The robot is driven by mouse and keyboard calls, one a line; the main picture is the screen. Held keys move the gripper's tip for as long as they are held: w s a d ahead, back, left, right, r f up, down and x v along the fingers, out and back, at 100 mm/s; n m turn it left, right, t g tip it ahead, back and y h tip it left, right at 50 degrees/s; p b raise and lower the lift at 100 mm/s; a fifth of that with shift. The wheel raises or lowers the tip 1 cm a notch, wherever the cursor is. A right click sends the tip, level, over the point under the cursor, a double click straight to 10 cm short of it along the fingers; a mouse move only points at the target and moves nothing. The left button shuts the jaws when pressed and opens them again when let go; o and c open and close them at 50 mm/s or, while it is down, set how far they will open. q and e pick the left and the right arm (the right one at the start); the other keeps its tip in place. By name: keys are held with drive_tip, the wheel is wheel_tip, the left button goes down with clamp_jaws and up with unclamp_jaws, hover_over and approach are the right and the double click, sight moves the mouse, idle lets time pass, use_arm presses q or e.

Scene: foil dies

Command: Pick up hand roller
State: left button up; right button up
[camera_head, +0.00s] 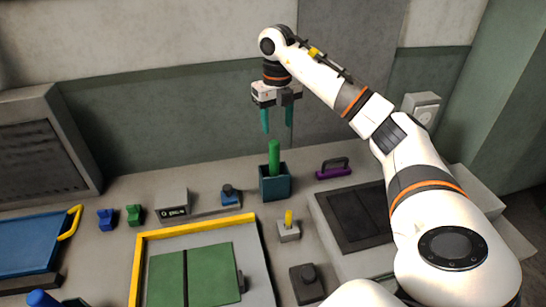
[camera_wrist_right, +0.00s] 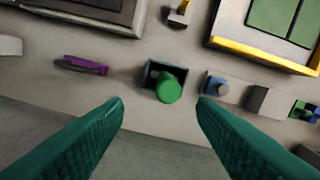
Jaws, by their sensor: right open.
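A green upright handle (camera_head: 274,157), which I take to be the hand roller's, stands in a dark teal square holder (camera_head: 275,187) near the wall. Its lower end is hidden inside the holder. My right gripper (camera_head: 278,127) is open and empty, its teal fingers pointing down above the handle. In the right wrist view, the round green handle top (camera_wrist_right: 169,88) and the holder (camera_wrist_right: 152,73) lie beyond the gap between the open fingertips (camera_wrist_right: 160,106), apart from both fingers. My left gripper is not in view.
Right of the holder lies a purple tool (camera_head: 333,173) with a black handle. A blue block (camera_head: 230,198) and a black-fronted box (camera_head: 173,205) stand to its left. A yellow-topped block (camera_head: 289,230) is in front. The green-plated, yellow-edged tray (camera_head: 137,262) lies front left.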

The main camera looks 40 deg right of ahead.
sight(274, 142)
wheel_tip(274, 142, down, 4)
drive_tip(key=shift+r, duration=0.1)
drive_tip(key=f+p, duration=0.1)
drive_tip(key=f, duration=0.1)
drive_tip(key=a+f+p, duration=0.1)
drive_tip(key=f, duration=0.1)
drive_tip(key=shift+f, duration=0.8)
drive_tip(key=shift+c, duration=0.2)
drive_tip(key=c, duration=1)
drive_tip(key=shift+c, duration=0.2)
drive_tip(key=shift+r, duration=0.15)
